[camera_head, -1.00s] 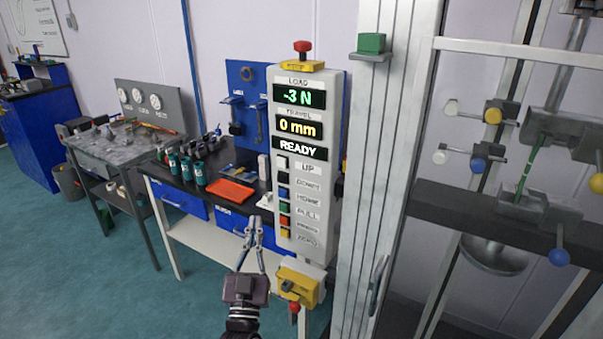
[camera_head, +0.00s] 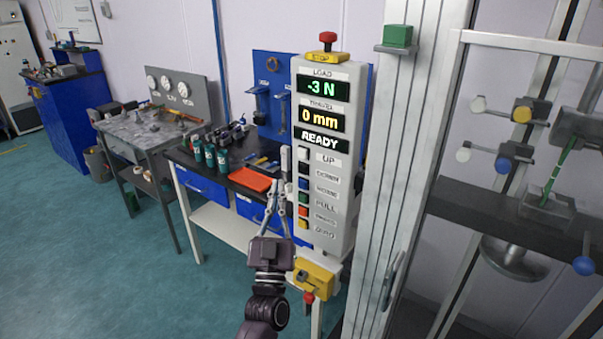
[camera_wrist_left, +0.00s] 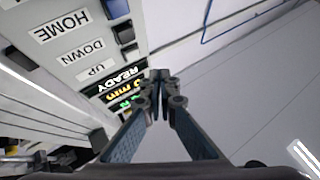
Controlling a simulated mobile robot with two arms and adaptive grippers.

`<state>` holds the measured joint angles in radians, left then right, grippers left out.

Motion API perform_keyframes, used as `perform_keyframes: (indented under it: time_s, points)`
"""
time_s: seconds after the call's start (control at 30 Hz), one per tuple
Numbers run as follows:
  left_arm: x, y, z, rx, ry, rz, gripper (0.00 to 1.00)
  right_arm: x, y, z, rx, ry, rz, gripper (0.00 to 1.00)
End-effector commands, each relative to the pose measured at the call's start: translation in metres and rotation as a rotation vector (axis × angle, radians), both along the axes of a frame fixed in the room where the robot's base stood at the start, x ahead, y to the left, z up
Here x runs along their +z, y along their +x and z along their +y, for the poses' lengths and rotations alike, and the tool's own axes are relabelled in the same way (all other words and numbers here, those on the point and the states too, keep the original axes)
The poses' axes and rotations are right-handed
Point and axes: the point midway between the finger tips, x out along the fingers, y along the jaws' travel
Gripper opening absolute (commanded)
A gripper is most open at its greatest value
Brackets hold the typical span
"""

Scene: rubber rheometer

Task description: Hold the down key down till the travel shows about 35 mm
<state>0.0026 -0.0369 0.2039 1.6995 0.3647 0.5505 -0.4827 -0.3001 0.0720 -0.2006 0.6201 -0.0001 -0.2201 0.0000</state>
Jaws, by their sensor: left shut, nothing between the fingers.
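The control panel (camera_head: 326,140) stands upright, with load -3 N, travel 0 mm and READY on its displays. Its keys run down the left side. The black down key (camera_head: 303,169) is second from the top, beside the DOWN label. It also shows in the left wrist view (camera_wrist_left: 123,33). My left gripper (camera_head: 277,184) is shut and empty, pointing up just left of the key column. In the left wrist view its closed tips (camera_wrist_left: 160,75) are to the side of the keys, with a visible gap from the down key. My right gripper is not in view.
A red emergency stop (camera_head: 327,38) tops the panel. A yellow box (camera_head: 314,279) with a red knob hangs below it. The test frame column (camera_head: 395,180) stands close on the right. A bench with a red tray (camera_head: 250,179) and bottles is behind my gripper.

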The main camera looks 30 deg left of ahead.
Motion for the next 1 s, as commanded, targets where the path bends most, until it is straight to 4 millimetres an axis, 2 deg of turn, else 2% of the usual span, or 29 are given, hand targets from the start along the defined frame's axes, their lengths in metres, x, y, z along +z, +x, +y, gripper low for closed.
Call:
perform_keyframes:
  time_s: [0.2, 0.43, 0.6, 1.0]
  points:
    - [-0.002, 0.033, -0.003, -0.001, -0.001, -0.002, 0.0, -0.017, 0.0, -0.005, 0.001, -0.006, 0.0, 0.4]
    - [-0.001, 0.055, -0.004, -0.001, -0.001, -0.001, 0.0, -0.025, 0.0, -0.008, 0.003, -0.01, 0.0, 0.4]
    - [0.0, 0.061, -0.005, 0.0, 0.0, 0.0, 0.0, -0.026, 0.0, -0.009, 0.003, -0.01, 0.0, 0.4]
    - [0.0, 0.061, -0.005, 0.0, 0.0, 0.001, 0.0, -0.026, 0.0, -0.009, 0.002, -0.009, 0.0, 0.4]
